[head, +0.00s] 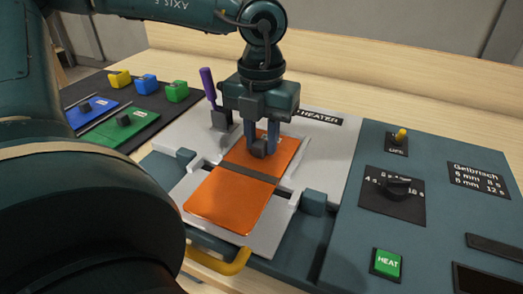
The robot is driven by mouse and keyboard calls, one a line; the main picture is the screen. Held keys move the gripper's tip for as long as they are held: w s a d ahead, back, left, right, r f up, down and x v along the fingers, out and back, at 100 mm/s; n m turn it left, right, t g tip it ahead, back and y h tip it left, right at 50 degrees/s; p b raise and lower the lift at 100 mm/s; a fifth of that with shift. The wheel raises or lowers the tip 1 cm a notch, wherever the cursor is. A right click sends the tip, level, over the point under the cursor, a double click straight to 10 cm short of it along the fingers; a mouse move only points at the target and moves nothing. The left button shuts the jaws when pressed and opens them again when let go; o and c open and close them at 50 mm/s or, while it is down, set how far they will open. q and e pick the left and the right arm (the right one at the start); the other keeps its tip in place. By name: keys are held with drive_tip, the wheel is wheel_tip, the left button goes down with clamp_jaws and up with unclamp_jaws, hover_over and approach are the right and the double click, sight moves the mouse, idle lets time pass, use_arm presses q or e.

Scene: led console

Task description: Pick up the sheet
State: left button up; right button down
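The orange sheet (228,203) lies flat on the grey plate of the heater. A dark strip crosses its middle. My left gripper (262,148) points down over the far part of the sheet. Its fingers are at or just above the sheet's surface; I cannot tell whether they touch it. The fingers look spread, with a gap between them, and nothing is visibly held. My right gripper is not in view.
A control panel with a knob (397,188) and green HEAT button (387,263) is at right. Yellow, blue and green blocks (146,84) stand at left. A yellow handle (222,264) is in front.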

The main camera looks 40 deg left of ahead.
use_arm(q)
clamp_jaws()
drive_tip(key=shift+r, duration=0.1)
